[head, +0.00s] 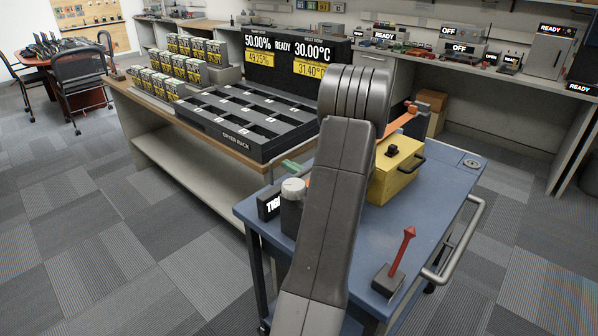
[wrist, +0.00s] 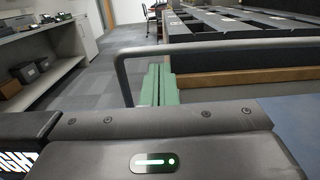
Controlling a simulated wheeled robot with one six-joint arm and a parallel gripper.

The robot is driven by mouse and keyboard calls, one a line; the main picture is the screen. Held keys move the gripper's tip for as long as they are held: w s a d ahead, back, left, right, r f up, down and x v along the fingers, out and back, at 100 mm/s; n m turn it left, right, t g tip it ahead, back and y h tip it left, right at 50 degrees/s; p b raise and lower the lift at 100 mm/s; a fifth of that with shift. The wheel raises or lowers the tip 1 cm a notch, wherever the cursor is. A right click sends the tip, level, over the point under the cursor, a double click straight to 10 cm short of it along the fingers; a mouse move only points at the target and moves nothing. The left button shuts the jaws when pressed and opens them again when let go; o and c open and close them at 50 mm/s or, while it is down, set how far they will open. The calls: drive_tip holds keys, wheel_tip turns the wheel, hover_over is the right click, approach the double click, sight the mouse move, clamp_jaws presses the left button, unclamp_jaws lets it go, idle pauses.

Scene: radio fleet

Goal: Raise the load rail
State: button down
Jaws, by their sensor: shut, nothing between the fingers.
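In the wrist view a grey bent tube (wrist: 225,46) stands up at left and runs across to the right; it looks like the load rail, but no label shows. My gripper's green fingers (wrist: 160,70) are close together and empty, just right of the tube's upright part. Whether they touch the tube is not clear. In the head view the fingertips of my gripper (head: 290,165) show at the blue cart's far left edge. My arm hides the rest of the gripper and any rail there.
The blue cart (head: 340,222) carries a yellow box (head: 397,172), a red lever (head: 402,250) and a pale-topped knob (head: 293,190). A grey handle (head: 458,250) is on its right side. The dryer rack (head: 205,120) lies on the bench beyond.

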drive_tip(key=shift+w+a, duration=0.1)
idle(0.3)
wheel_tip(320, 180, up, 9)
drive_tip(key=p, duration=0.4)
